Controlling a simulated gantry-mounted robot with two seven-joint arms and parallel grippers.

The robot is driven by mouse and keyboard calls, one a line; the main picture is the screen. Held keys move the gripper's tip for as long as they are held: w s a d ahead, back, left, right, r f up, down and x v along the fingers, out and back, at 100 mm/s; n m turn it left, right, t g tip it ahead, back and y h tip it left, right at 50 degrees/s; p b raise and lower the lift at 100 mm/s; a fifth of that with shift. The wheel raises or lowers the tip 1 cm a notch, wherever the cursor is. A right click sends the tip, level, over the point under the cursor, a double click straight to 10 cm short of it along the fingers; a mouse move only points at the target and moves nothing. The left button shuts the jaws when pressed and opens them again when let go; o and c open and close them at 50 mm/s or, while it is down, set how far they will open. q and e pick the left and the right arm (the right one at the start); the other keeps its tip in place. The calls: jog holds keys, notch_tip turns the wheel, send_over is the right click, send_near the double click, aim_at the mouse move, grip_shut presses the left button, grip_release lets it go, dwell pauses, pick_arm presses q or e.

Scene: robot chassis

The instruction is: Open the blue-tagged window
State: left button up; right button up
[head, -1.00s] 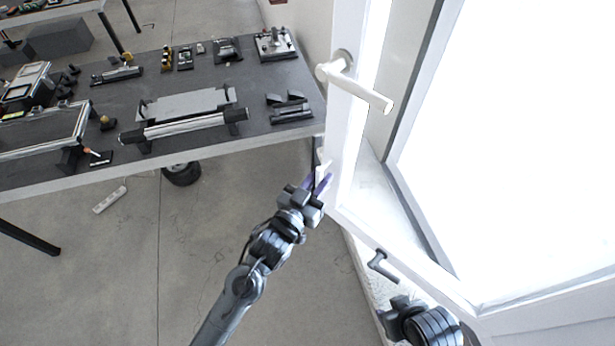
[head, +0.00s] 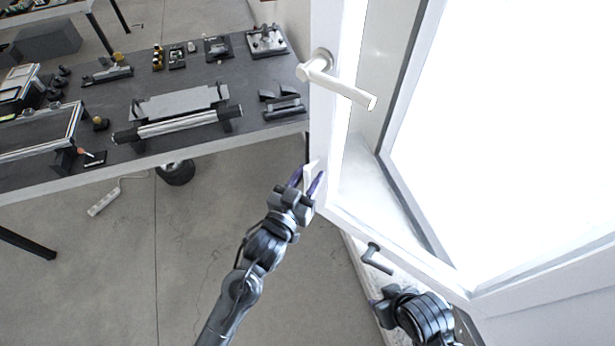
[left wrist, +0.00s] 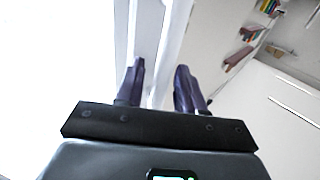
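The window (head: 325,130) stands ajar as a white-framed panel with a white lever handle (head: 340,85) on its face. No blue tag is visible. My left gripper (head: 307,180) is at the panel's lower left edge, below the handle. In the left wrist view its two dark purple fingers (left wrist: 160,85) are apart, with a strip of white frame (left wrist: 165,45) showing between them; contact cannot be told. My right gripper (head: 380,303) is low at the right, near a small dark handle (head: 375,258) on the lower frame. Its fingers are hard to make out.
A grey workbench (head: 200,140) with several tools and fixtures stands at the left, its right end close to the window panel. A black round object (head: 176,172) and a white power strip (head: 103,202) lie on the floor. The floor left of my left arm is mostly clear.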

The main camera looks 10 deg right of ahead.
pick_arm(q)
jog(key=b+v, duration=0.1)
jog(key=v, duration=0.9)
jog(key=shift+s+a, duration=0.25)
jog(key=shift+a, duration=0.05)
